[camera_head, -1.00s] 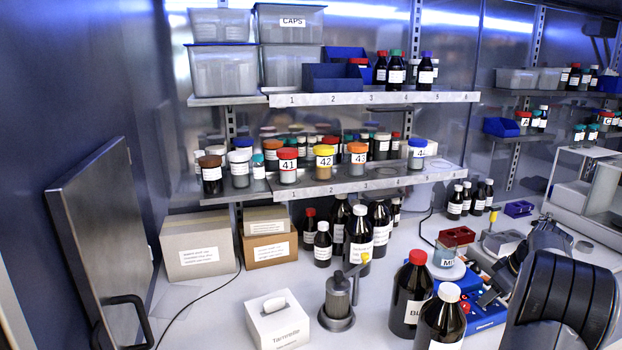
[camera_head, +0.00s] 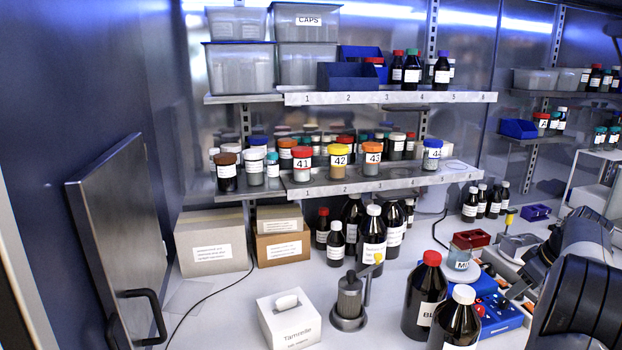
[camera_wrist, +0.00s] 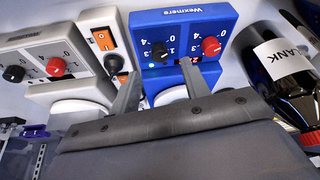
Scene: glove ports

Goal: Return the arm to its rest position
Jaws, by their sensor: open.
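My gripper (camera_wrist: 160,72) shows in the wrist view with its two fingers apart and nothing between them. Beyond the fingertips is a blue device (camera_wrist: 185,40) marked Wexmere, with a black and a red knob. My dark arm (camera_head: 580,290) fills the lower right of the head view. The gripper itself cannot be made out clearly there. The blue device (camera_head: 497,318) shows partly behind the bottles and beside the arm.
A red-capped dark bottle (camera_head: 425,300) and a white-capped one (camera_head: 457,322) stand close left of my arm. A dark bottle labelled BLANK (camera_wrist: 285,62) is right of the gripper. A white device (camera_wrist: 55,58) is left. A tissue box (camera_head: 289,322) stands front centre.

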